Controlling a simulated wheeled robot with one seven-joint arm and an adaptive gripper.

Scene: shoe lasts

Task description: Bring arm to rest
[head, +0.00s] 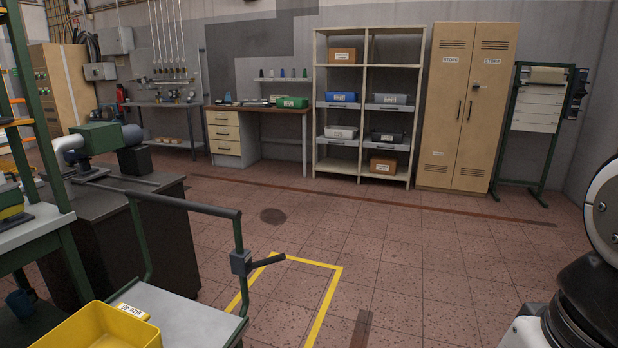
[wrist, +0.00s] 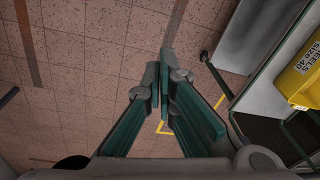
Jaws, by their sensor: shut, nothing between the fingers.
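My gripper (wrist: 165,88) shows in the wrist view with its green-padded fingers together and nothing between them. It points down over the tiled floor, clear of any object. In the head view the gripper is out of sight; only part of my own arm shows at the right edge.
A cart (head: 195,318) with a green push handle stands at the lower left, bearing a yellow bin (head: 100,330); the bin also shows in the wrist view (wrist: 300,75). A dark machine bench (head: 160,235) stands behind it. Shelving (head: 317,110) and a cabinet (head: 465,110) line the back wall. The middle floor is free.

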